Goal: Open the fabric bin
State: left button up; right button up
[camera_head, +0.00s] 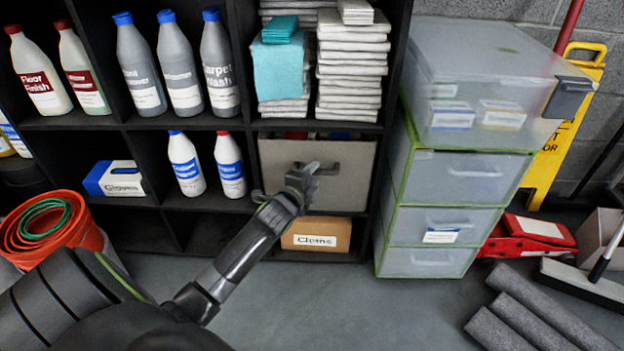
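The fabric bin (345,178) is a grey-beige box in a cubby of the black shelf, with a dark handle on its front. Items with red and blue tops show just above its upper edge. My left gripper (306,174) is in front of the bin's face, left of its middle and close to the handle. I cannot tell whether it touches the handle or whether its fingers are open or shut. The gripper and wrist hide part of the bin's front. My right gripper is not in view.
A cardboard box (322,236) labelled "Cloths" sits below the bin. A plastic drawer unit (447,217) stands to the right. Bottles, folded towels (352,72) and a gloves box (116,179) fill other cubbies. Grey rolls (535,318) lie on the floor at the right; the middle floor is clear.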

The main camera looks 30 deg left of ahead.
pick_arm(q)
grip_shut()
dwell(0.3)
